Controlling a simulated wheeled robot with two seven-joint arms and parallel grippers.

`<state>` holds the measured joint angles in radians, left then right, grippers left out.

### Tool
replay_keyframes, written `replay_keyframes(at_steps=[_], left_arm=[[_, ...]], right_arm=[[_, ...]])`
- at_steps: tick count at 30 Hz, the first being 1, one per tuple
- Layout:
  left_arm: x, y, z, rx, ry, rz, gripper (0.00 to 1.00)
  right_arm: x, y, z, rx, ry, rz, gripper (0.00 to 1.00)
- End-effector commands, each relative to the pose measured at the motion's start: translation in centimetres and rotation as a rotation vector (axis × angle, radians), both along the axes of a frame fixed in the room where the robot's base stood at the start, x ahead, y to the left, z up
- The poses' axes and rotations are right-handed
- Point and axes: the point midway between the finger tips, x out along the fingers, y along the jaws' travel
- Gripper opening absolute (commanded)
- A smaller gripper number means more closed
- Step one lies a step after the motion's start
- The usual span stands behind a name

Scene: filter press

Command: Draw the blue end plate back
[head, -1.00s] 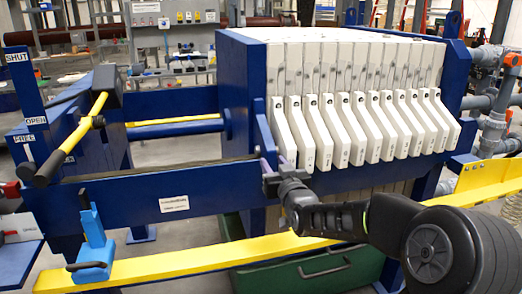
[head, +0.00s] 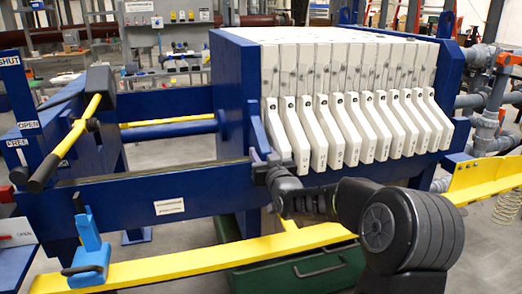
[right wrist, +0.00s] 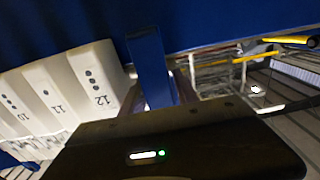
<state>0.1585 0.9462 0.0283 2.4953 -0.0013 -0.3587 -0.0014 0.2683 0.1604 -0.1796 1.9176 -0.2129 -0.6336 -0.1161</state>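The blue end plate (head: 226,85) stands upright at the left end of the white plate stack, close against it. In the right wrist view its blue face (right wrist: 210,22) fills the top. A blue upright handle (head: 257,135) sticks out on its near side; the wrist view shows it (right wrist: 150,65) in the middle. My right gripper (head: 262,160) is at the lower end of this handle, with its fingers seeming to lie either side. They look open; contact is hard to make out. My left gripper is not in view.
White filter plates (head: 352,125) fill the press to the right. A blue side rail (head: 120,205) and a yellow rail (head: 190,262) run along the front. A blue clamp-like piece (head: 88,240) and a yellow lever (head: 75,140) are at left. Open space lies left of the end plate.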

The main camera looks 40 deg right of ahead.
Motion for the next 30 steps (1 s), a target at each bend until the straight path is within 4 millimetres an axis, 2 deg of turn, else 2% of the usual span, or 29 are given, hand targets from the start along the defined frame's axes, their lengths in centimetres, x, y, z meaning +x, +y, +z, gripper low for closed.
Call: replay_keyframes(at_steps=[3, 6, 14, 27, 30], left_arm=[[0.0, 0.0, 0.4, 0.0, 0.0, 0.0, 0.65], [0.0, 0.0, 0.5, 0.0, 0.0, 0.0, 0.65], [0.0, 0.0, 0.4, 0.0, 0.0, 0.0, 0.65], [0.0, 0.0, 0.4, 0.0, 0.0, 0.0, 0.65], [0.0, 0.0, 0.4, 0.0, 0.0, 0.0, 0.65]], right_arm=[[1.4, -0.5, 0.0, -0.001, 0.001, 0.0, 0.36], [1.9, -0.7, 0.0, 0.0, 0.002, 0.0, 0.36], [2.0, -0.7, 0.0, 0.0, 0.001, 0.0, 0.36], [2.0, -0.7, 0.0, 0.0, 0.001, 0.0, 0.01], [2.0, -0.7, 0.0, 0.0, 0.001, 0.0, 0.0]])
